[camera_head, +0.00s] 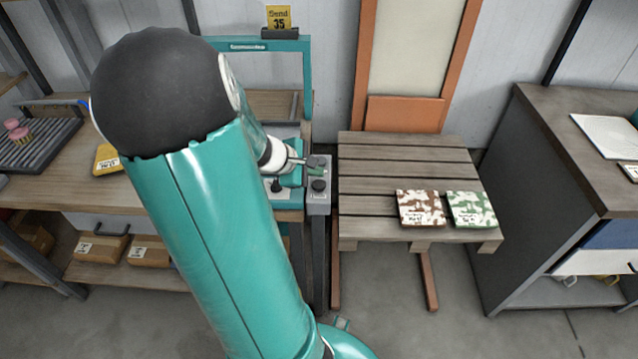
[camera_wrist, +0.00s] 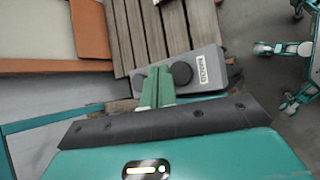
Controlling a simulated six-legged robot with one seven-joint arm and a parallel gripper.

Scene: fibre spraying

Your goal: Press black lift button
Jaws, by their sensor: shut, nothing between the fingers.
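A grey control box (camera_head: 318,200) stands on a post between the workbench and the slatted table. A round black button (camera_head: 318,186) is on its top, just below my fingertips in the head view. My gripper (camera_head: 313,170) is shut and empty, with its green fingers over the far part of the box. In the wrist view the green fingers (camera_wrist: 158,87) point at the box (camera_wrist: 207,66) and partly cover dark round parts behind them. I cannot tell whether the fingers touch a button.
The slatted table (camera_head: 400,170) right of the box bears a brown patterned packet (camera_head: 421,208) and a green patterned packet (camera_head: 472,210). The wooden workbench (camera_head: 60,165) is left. A grey cabinet (camera_head: 520,190) stands at right. Open floor lies in front. My arm hides much of the bench.

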